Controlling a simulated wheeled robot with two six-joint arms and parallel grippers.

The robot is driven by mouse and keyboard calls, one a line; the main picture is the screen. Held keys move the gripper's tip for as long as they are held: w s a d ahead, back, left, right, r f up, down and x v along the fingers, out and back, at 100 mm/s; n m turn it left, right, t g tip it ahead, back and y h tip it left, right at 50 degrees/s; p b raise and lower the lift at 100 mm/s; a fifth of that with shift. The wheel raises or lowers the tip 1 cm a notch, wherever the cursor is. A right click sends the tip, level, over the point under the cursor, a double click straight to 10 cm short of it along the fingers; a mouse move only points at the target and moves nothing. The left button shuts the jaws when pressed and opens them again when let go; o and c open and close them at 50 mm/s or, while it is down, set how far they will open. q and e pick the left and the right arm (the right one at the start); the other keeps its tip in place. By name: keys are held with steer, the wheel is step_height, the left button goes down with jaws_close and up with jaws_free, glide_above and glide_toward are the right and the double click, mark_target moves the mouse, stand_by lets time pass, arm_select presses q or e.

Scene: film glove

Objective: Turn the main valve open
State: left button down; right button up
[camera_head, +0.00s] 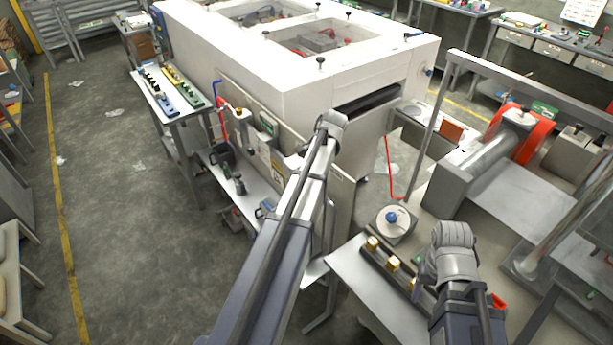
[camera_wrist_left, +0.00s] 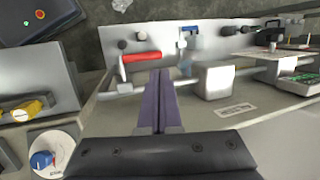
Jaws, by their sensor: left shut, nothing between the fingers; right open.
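A red lever handle (camera_wrist_left: 140,57) on a pale pipe shows in the left wrist view; it is likely the main valve. My left gripper (camera_wrist_left: 159,74) is shut and empty, its purple-grey fingers pointing towards the lever's right end; I cannot tell whether they touch. In the head view my left arm reaches up to the white machine's side, and its fingers are hidden there. My right gripper (camera_head: 427,279) hangs low over the bench at the lower right, its fingers hard to make out.
The large white machine (camera_head: 300,75) fills the back centre. A grey dial with a blue knob (camera_head: 392,218) sits right of my left arm, near brass-coloured blocks (camera_head: 392,262). A side table (camera_head: 172,95) holds green and yellow strips. The floor (camera_head: 120,200) at left is mostly clear.

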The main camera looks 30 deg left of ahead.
arm_select(q)
step_height(320, 180, up, 7)
steer(key=w+p, duration=0.1)
steer(key=p, duration=0.4)
steer(key=shift+w+f, duration=0.15)
steer(key=shift+w, duration=0.05)
arm_select(e)
step_height(320, 180, up, 7)
steer(key=shift+f, duration=0.15)
arm_select(q)
steer(key=shift+d, duration=0.15)
steer(key=s+d+f+b, duration=0.3)
steer(key=s+d, duration=0.4)
steer(key=d, duration=0.4)
steer(key=s+d+f+h+b, duration=0.1)
steer(key=s+d+f+b, duration=0.1)
steer(key=s+d+f, duration=0.2)
steer(key=s+d+f+h+b, duration=0.1)
steer(key=s+d+f+b, duration=0.2)
steer(key=s+d, duration=0.8)
steer(key=d, duration=0.6)
steer(key=shift+d+f+t+b, duration=0.15)
steer(key=shift+d+t+b, duration=0.2)
steer(key=shift+d+t, duration=0.05)
arm_select(e)
step_height(320, 180, down, 9)
arm_select(q)
steer(key=shift+s+a, duration=0.1)
arm_select(e)
steer(key=shift+a+f, duration=0.1)
